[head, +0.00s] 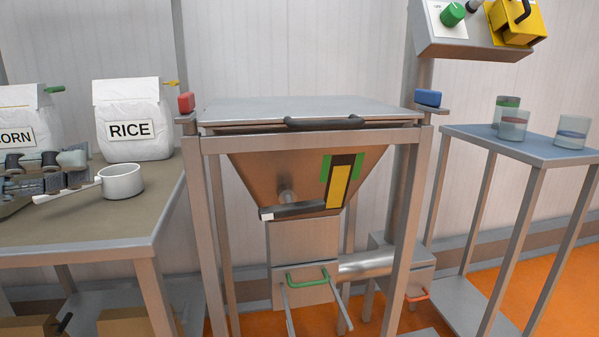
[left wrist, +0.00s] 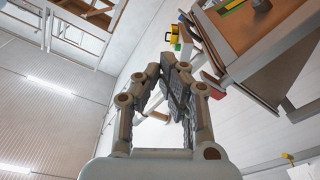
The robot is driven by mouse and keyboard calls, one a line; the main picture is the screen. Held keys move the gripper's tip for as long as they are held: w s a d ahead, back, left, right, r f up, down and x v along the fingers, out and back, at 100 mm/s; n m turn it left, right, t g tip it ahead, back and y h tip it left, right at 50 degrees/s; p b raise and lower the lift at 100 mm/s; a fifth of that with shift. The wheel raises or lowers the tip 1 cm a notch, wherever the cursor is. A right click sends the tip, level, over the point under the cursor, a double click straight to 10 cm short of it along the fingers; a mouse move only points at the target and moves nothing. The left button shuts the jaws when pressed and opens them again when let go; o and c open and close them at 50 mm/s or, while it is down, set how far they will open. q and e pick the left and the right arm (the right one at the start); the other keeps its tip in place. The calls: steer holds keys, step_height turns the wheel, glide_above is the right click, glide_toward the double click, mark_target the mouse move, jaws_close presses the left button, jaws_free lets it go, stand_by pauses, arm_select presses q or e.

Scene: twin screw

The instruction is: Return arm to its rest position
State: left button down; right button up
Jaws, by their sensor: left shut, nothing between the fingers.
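My left gripper (head: 76,168) is at the left of the head view, over the left table, with its fingers shut and empty. It shows close to the handle of a white scoop (head: 122,181), but I cannot tell whether they touch. In the left wrist view the fingers of my left gripper (left wrist: 175,66) come together with nothing held between them. My right gripper is not in view.
Bags marked RICE (head: 130,130) and CORN (head: 22,125) stand on the left table (head: 130,222). A metal hopper (head: 260,172) with a closed lid (head: 310,108) stands in the middle. A side table (head: 520,148) holds several jars. Orange floor shows below.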

arm_select(q)
steer(key=s+d+f+g+y, duration=0.1)
steer(key=s+d+f+y, duration=0.25)
steer(key=f, duration=0.35)
steer(key=s+d+f+g+y, duration=0.1)
steer(key=s+d+f+y, duration=0.1)
steer(key=s+f, duration=0.4)
steer(key=s+d+f+g+y, duration=0.1)
steer(key=s+d+f+y, duration=0.15)
steer(key=f, duration=0.55)
steer(key=s+a+f+n+y, duration=0.8)
steer(key=s+a+y, duration=0.1)
steer(key=a+y, duration=0.2)
steer(key=s+a+f+p, duration=0.1)
steer(key=s+f+p, duration=0.1)
steer(key=f, duration=0.8)
steer(key=s+a+f+p, duration=0.1)
steer(key=s+f, duration=0.1)
steer(key=f, duration=0.9)
steer(key=s+f+p, duration=0.1)
steer(key=s+f, duration=0.5)
steer(key=s, duration=0.3)
steer(key=s+a+f+g+p, duration=0.1)
steer(key=s+f, duration=0.5)
steer(key=s, duration=0.3)
steer(key=shift+p, duration=0.3)
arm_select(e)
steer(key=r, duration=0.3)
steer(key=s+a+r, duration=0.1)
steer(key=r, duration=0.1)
